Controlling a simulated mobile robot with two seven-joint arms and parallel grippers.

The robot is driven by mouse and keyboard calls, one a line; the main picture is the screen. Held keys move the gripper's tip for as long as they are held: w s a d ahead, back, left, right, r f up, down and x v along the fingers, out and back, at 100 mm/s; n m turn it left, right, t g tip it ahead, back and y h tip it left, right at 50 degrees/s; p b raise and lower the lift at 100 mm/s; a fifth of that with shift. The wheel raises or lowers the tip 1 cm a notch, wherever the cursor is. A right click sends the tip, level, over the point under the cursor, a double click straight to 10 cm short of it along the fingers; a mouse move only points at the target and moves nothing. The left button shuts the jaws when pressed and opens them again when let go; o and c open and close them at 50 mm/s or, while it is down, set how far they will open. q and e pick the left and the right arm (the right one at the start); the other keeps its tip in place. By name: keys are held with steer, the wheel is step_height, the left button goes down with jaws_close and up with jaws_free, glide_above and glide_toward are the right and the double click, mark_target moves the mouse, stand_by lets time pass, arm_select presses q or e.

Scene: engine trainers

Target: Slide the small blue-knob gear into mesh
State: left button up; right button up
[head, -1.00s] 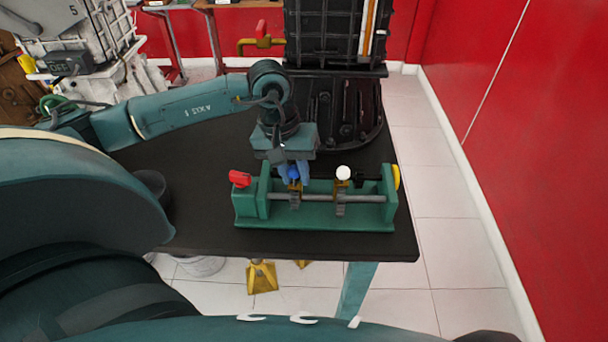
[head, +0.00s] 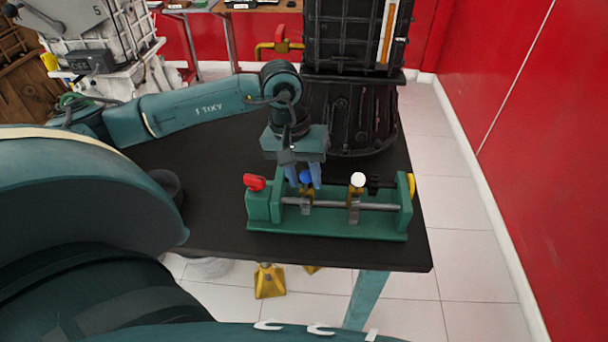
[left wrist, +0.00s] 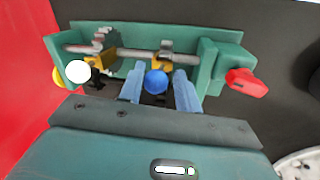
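The green gear trainer (head: 330,226) stands near the table's front edge, with a grey shaft (head: 380,206) along it. The small gear with the blue knob (head: 305,177) sits on the shaft left of the middle. The gear with the white knob (head: 358,180) is further right, with a clear gap between the two. My left gripper (head: 304,178) points down over the blue knob, a blue finger on each side. In the left wrist view the blue knob (left wrist: 155,82) lies between the spread fingers, with visible gaps. My right gripper is not in view.
A red handle (head: 255,182) is at the trainer's left end, and a yellow part (head: 411,186) at its right end. A large black housing (head: 350,115) stands behind. A dark round cup (head: 167,187) is at the left. Bare black table (head: 215,220) lies left of the trainer.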

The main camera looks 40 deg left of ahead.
arm_select(q)
step_height(320, 180, up, 12)
steer(key=a, duration=0.2)
steer(key=shift+s+a+r, duration=0.15)
steer(key=shift+s+r, duration=0.1)
steer(key=shift+s, duration=0.2)
